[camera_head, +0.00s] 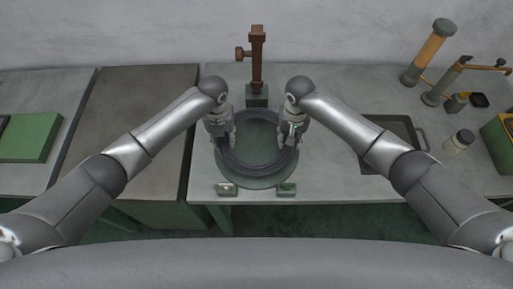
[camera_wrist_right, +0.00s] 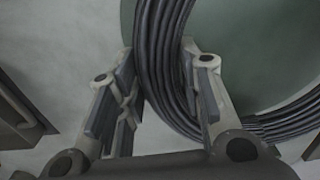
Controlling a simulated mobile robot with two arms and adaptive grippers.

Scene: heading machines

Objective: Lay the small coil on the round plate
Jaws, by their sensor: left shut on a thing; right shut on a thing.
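The small coil (camera_head: 257,170) is a dark ring of several wound strands, over the round green plate (camera_head: 260,138) on the grey table. I cannot tell whether it touches the plate or is held just above it. My left gripper (camera_head: 221,140) is shut on the coil's left side. My right gripper (camera_head: 292,138) is shut on its right side. In the right wrist view the coil's strands (camera_wrist_right: 168,60) pass between the two fingers of my right gripper (camera_wrist_right: 160,95), with the green plate (camera_wrist_right: 235,50) behind them.
A brown upright post (camera_head: 257,55) on a green base stands behind the plate. Two small boxes (camera_head: 227,189) (camera_head: 287,189) sit at the table's front edge. A dark tray (camera_head: 405,132) and a small jar (camera_head: 459,141) are at the right.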

